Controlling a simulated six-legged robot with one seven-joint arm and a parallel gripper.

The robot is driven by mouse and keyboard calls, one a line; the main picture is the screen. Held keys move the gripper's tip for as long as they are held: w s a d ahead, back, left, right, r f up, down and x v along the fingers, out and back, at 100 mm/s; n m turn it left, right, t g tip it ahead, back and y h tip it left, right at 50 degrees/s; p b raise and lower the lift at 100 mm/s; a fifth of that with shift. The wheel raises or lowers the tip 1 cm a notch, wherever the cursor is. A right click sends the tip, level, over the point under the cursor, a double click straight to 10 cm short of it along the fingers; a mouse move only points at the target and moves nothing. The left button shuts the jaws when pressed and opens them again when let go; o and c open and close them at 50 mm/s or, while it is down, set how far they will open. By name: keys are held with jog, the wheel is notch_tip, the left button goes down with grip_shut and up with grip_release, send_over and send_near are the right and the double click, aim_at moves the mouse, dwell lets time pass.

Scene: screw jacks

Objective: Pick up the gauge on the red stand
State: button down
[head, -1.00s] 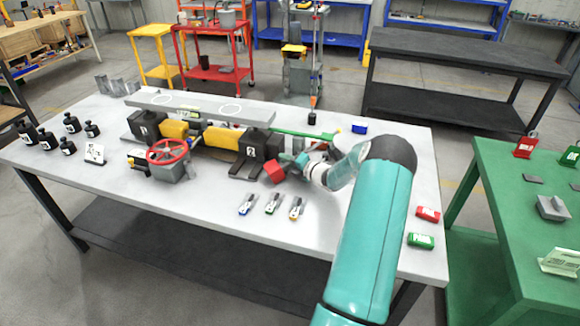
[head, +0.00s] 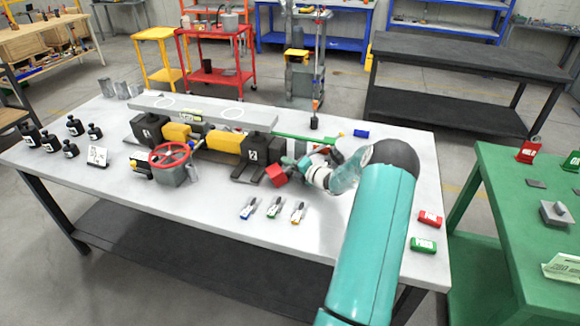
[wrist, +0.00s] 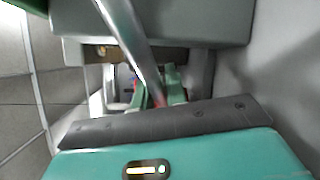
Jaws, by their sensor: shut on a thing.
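My gripper (head: 291,162) is at the right end of the jack marked 2 (head: 256,150). A red block (head: 276,177) sits beside its fingertips. In the wrist view, the green fingers of my gripper (wrist: 160,92) are closed about the lower end of a grey metal rod (wrist: 130,40), with a little red showing there. My gripper hides much of the contact. A red stand (head: 528,151) with a pale label stands on the green table (head: 470,215) at the right. I cannot tell for sure which thing is the gauge.
A red handwheel (head: 170,155) stands in front of the jacks. Several clips (head: 274,208) lie on the grey table (head: 150,215). A red box (head: 430,218) and a green box (head: 424,244) lie near its right edge. Black weights (head: 75,126) stand at left.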

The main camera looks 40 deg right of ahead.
jog(key=shift+w+r, duration=0.1)
jog(key=shift+r, duration=0.8)
jog(key=s, duration=0.7)
jog(key=shift+s+d+f, duration=0.1)
jog(key=shift+s+d, duration=0.1)
jog(key=shift+s, duration=0.2)
notch_tip(320, 180, up, 14)
jog(key=shift+a+f, duration=0.1)
jog(key=shift+a, duration=0.05)
